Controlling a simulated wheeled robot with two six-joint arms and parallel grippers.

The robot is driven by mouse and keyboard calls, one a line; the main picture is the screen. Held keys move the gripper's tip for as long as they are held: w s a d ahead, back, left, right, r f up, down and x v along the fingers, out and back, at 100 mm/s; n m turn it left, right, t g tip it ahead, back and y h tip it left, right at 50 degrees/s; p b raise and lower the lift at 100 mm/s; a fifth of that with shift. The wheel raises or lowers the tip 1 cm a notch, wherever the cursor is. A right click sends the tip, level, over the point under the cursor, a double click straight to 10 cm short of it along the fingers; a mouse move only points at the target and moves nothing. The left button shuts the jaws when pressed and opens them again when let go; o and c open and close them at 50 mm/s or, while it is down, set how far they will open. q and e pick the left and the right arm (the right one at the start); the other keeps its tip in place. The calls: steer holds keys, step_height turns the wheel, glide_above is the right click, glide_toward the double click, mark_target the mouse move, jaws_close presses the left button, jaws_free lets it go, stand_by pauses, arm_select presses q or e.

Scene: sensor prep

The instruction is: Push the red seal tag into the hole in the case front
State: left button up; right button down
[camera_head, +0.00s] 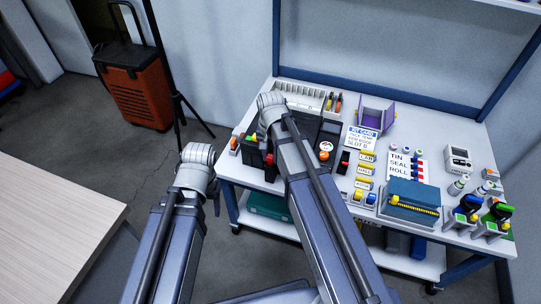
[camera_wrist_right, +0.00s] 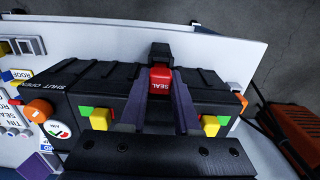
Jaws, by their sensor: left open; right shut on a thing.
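The red seal tag (camera_wrist_right: 160,78), lettered SEAL, is between the fingertips of my right gripper (camera_wrist_right: 161,92) in the right wrist view. The gripper is shut on it. The black case (camera_wrist_right: 90,82) lies around and behind the tag, with a black block directly beyond it. The hole is hidden, and I cannot tell whether the tag touches the case. In the head view the case (camera_head: 307,128) is partly covered by my right arm. Only a dark bit of my left gripper (camera_head: 216,203) shows, away from the table at its left; it is open.
The case carries yellow latches (camera_wrist_right: 210,125), an orange knob (camera_wrist_right: 38,110) and a gauge. A white tray (camera_head: 298,94), a purple holder (camera_head: 374,114), a blue box (camera_head: 412,194) and labelled cards crowd the table. An orange wheeled case (camera_head: 138,92) stands on the floor.

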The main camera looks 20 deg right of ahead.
steer(key=shift+f+b, duration=0.6)
stand_by(1.8)
steer(key=shift+c, duration=1.5)
jaws_free()
steer(key=shift+r, duration=0.15)
step_height(320, 180, up, 7)
steer(key=p, duration=0.7)
